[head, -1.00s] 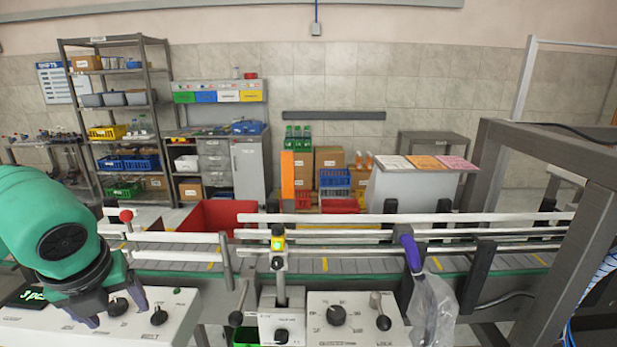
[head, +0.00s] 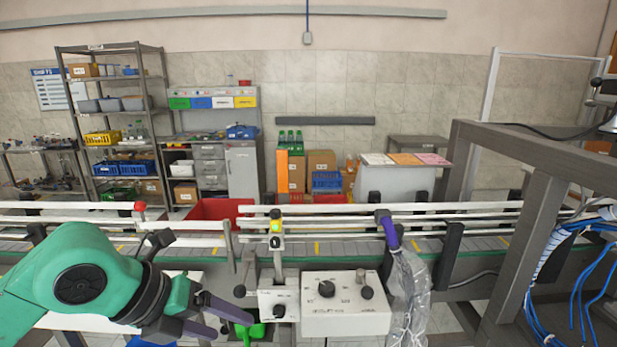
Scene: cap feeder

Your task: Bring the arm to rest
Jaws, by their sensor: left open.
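My left arm, green with a dark wrist, comes in from the left. Its gripper (head: 228,325) is low in the head view, in front of the conveyor and left of the control boxes. Its dark fingers are apart, with nothing seen between them. The gripper covers part of a white panel behind it. My right gripper is not in the picture.
The conveyor (head: 330,248) with white rails runs across behind the arm. A white control box (head: 345,318) with knobs and a smaller box (head: 278,304) stand right of the gripper. A plastic bag (head: 408,290) hangs right. A grey frame (head: 530,220) stands far right.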

